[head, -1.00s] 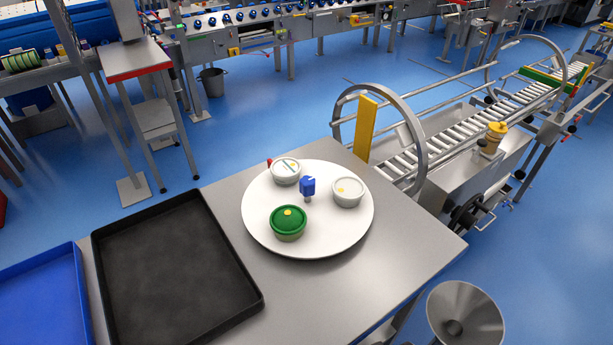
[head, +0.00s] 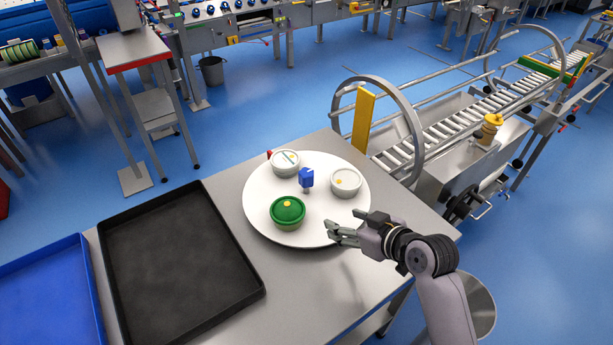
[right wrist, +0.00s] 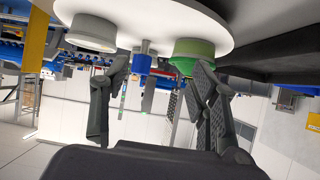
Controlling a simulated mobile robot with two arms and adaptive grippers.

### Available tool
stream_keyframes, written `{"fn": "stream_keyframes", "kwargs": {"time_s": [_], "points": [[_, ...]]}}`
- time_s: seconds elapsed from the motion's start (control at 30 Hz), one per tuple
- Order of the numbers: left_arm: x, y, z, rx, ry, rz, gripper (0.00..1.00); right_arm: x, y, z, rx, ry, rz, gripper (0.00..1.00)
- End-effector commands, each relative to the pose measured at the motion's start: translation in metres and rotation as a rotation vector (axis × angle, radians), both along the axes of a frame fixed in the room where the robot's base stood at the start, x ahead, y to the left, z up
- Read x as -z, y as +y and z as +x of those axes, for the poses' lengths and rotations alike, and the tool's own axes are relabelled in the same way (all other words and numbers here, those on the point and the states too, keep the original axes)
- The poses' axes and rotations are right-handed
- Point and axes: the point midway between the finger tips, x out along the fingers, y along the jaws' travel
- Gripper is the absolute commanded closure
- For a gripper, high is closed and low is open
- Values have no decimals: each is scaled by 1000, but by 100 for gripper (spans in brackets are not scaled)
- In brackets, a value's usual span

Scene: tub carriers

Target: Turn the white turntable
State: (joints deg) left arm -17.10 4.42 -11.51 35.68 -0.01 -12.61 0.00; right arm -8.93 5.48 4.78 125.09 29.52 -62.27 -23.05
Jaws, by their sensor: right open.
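The white turntable (head: 262,222) is a round disc on the steel table. It carries a green tub (head: 288,212), two white tubs (head: 286,162) (head: 346,182) and a blue knob (head: 306,178) at its middle. My right gripper (head: 342,226) is open and empty at the turntable's near right edge in the head view; whether it touches the rim I cannot tell. In the right wrist view the picture is upside down: the turntable (right wrist: 160,14) shows at the top, with the green tub (right wrist: 192,55) and a white tub (right wrist: 92,32) beyond the open fingers (right wrist: 158,95). My left gripper is not in view.
A black tray (head: 180,262) lies left of the turntable, and a blue tray (head: 45,295) lies further left. A red pointer (head: 269,154) stands at the turntable's far edge. A roller conveyor (head: 430,140) with a yellow post (head: 363,120) is behind to the right.

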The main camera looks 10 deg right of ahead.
Motion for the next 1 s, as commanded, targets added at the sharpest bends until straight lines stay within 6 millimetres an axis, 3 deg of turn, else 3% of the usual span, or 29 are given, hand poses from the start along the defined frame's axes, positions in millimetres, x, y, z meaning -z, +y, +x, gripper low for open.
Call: {"fn": "stream_keyframes", "kwargs": {"time_s": [0.1,0.27,1.0], "points": [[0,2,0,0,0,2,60,-27,-6,29,0,-109,36,45],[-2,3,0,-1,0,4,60,-37,-7,45,3,-155,53,45],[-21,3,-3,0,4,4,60,12,38,153,2,-151,52,45]]}}
